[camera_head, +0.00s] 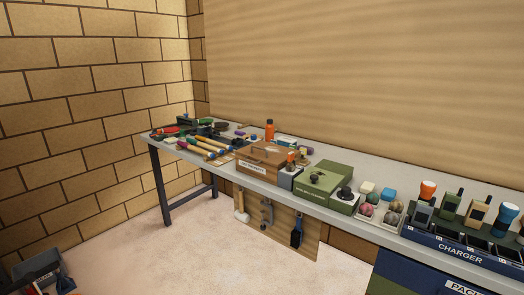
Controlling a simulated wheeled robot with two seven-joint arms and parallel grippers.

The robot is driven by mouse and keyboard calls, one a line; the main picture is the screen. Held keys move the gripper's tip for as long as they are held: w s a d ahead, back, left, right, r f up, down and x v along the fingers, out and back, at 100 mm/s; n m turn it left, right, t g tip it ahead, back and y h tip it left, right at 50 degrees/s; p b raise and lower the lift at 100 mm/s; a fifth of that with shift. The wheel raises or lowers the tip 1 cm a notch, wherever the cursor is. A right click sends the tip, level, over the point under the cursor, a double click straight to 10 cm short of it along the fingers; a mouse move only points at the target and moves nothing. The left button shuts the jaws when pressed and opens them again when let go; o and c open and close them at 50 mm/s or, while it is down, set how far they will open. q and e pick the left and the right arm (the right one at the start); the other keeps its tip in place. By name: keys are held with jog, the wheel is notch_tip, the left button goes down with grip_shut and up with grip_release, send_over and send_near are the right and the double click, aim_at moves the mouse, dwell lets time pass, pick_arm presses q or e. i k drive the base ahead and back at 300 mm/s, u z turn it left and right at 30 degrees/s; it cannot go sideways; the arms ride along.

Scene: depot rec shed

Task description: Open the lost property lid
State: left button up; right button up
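A brown wooden box (262,157) with a dark handle on its top stands on the long grey bench, left of the middle. A white label (252,167) is on its front; its lettering is too small to read surely, but this looks like the lost property box. Its lid appears shut, flat on top. The inside is hidden. Neither of my grippers is in view.
A green case (323,186) and small dark items stand close to its right. Colored-handled tools (205,147) lie to its left, an orange bottle (269,130) behind. A charger rack (460,250) is at right. Tools hang below the bench (380,165). Floor in front is mostly clear.

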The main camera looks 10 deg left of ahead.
aim_at(272, 154)
jog(key=z, duration=0.5)
jog(key=i, duration=0.65)
jog(key=z, duration=0.3)
